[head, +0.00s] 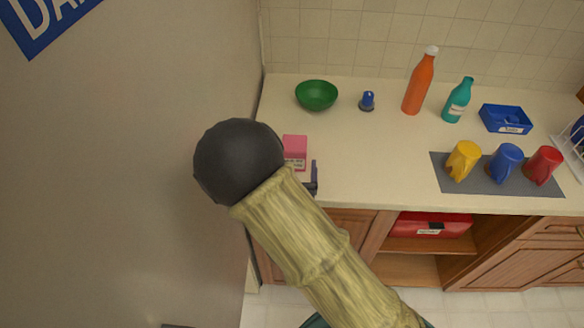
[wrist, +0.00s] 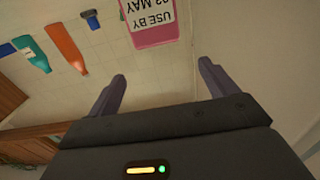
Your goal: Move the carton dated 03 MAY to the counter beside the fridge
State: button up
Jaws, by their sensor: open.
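A pink carton (head: 295,146) stands on the pale counter (head: 360,180), close to the grey fridge side (head: 130,170). My arm hides its lower left part in the head view. In the wrist view the carton (wrist: 156,38) is upside down, with a white label reading USE BY and a MAY date whose day digits are hard to read. My gripper (wrist: 162,74) is open, with nothing between its fingers. The carton is beyond the fingertips and apart from them in the wrist view. In the head view only a dark bit of the gripper (head: 314,180) shows past my arm.
A green bowl (head: 316,95), a small blue item (head: 367,100), an orange bottle (head: 419,82) and a teal bottle (head: 457,100) stand toward the back. A blue tray (head: 506,119) and yellow, blue and red cups on a grey mat (head: 484,184) are right. The counter's middle is clear.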

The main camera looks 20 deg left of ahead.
jog(key=shift+w, duration=0.1)
jog(key=w+d+m+g+h, duration=0.1)
jog(key=d, duration=0.1)
jog(key=w+d+f+g+h, duration=0.1)
jog(key=w+d, duration=0.1)
jog(key=d, duration=0.1)
jog(key=w+d+m+g, duration=0.1)
jog(key=d+g, duration=0.1)
jog(key=d, duration=0.1)
jog(key=shift+w+f+m+h, duration=0.2)
jog(key=shift+w+m+h, duration=0.1)
jog(key=shift+h, duration=0.1)
jog(key=d+g, duration=0.1)
jog(key=d, duration=0.1)
jog(key=d+g, duration=0.1)
jog(key=d, duration=0.1)
jog(key=d+g, duration=0.1)
jog(key=d, duration=0.1)
jog(key=shift+s+d+r+m+g, duration=0.2)
jog(key=shift+s+m+g, duration=0.1)
jog(key=s+d+r+g, duration=0.2)
jog(key=s+d+g, duration=0.1)
jog(key=s+d, duration=0.3)
jog(key=s+d+r+g+h, duration=0.1)
jog(key=s+d+r+g, duration=0.1)
jog(key=s+d+g, duration=0.2)
jog(key=s+d, duration=0.3)
jog(key=d, duration=0.3)
jog(key=shift+s+d+r+h, duration=0.2)
jog(key=shift+h, duration=0.1)
